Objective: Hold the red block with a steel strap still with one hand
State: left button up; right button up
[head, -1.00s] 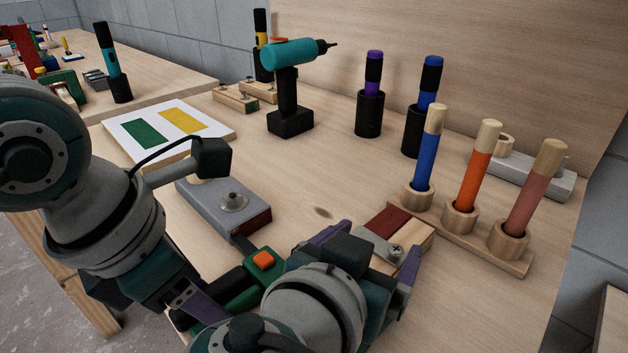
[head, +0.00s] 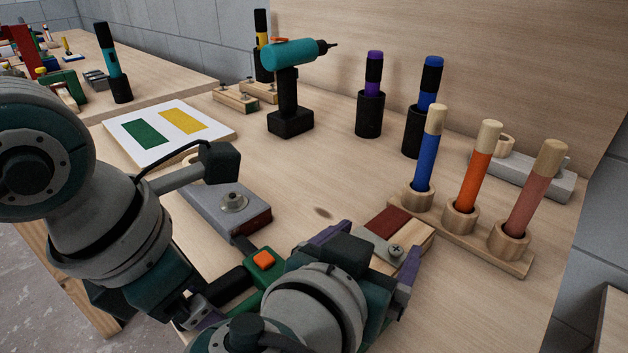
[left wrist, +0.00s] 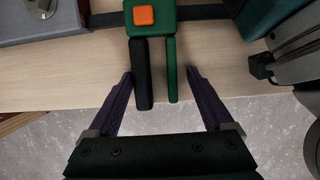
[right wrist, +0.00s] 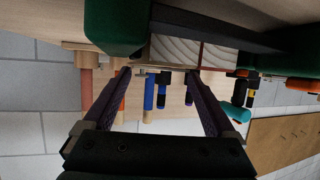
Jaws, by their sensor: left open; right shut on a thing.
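The block (head: 388,221) has a dark red painted part, a bare wood part and a grey steel strap (head: 380,246) with a screw on top. It lies on the bench. My right gripper (head: 377,250) is shut on it, one finger on each side; in the right wrist view its wood end grain (right wrist: 174,50) shows between the fingers. My left gripper (left wrist: 159,75) is open. In the left wrist view its fingers stand apart, one each side of the black and green handles of a green tool with an orange button (left wrist: 144,15), not touching them. In the head view its fingers are mostly hidden.
A grey-topped box with a round knob (head: 233,201) lies left of the block. A wooden rack (head: 458,232) with blue, orange and pink handles stands to the right. A teal drill (head: 289,90), dark cups and a colour card (head: 150,155) stand behind. Bare bench lies between.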

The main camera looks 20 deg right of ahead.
pick_arm(q)
jog(key=shift+w+a, duration=0.15)
jog(key=shift+w, duration=0.1)
dwell(0.3)
jog(key=shift+a+r, duration=0.1)
jog(key=shift+r, duration=0.15)
jog(key=shift+v, duration=3.25)
pick_arm(e)
jog(key=o, duration=1.1)
